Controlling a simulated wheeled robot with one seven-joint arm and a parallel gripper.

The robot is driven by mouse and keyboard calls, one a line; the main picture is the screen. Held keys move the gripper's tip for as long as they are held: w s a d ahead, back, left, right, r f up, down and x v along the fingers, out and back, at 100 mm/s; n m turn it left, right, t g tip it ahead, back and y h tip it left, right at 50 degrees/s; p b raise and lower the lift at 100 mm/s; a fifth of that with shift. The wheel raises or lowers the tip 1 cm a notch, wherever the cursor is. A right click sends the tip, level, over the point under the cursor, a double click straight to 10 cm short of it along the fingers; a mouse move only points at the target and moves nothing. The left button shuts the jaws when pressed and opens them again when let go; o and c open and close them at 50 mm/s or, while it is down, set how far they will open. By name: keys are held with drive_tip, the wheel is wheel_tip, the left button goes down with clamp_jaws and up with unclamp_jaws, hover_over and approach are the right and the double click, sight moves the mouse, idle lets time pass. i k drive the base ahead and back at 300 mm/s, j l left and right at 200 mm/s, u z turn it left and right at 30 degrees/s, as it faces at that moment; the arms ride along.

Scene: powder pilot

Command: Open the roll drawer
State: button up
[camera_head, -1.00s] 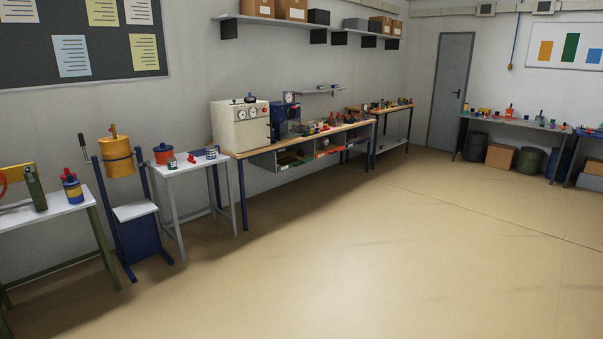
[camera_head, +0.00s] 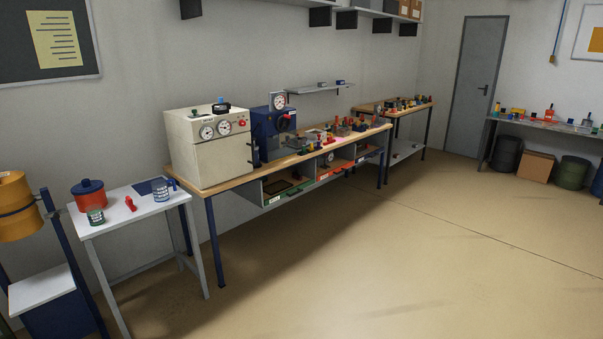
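A long wooden-topped bench (camera_head: 232,183) with blue legs stands against the wall. Under its top hangs a grey unit with several open-fronted compartments. The left one has a green front edge (camera_head: 288,193) with a small white label and dark contents. The middle one has an orange-red front edge (camera_head: 334,171). Farther right is another compartment with reddish contents. The labels are too small to read, so I cannot tell which one is the roll drawer. My gripper is not in view.
A cream box with gauges (camera_head: 222,162) and a blue machine (camera_head: 266,138) stand on the bench. A small white table (camera_head: 135,212) and an orange drum on a blue stand (camera_head: 15,205) are at left. The floor (camera_head: 400,265) in front is clear.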

sight(281, 183)
drive_tip(key=i+l, duration=0.1)
drive_tip(key=i, duration=2.3)
drive_tip(key=i+u, duration=0.4)
drive_tip(key=i+l+u, duration=0.4)
drive_tip(key=i, duration=0.2)
drive_tip(key=i+l+u, duration=0.25)
drive_tip(key=i+u, duration=0.15)
drive_tip(key=i+l+u, duration=0.4)
drive_tip(key=i, duration=0.25)
drive_tip(key=i+l+u, duration=0.35)
drive_tip(key=i+l, duration=0.25)
drive_tip(key=l, duration=0.2)
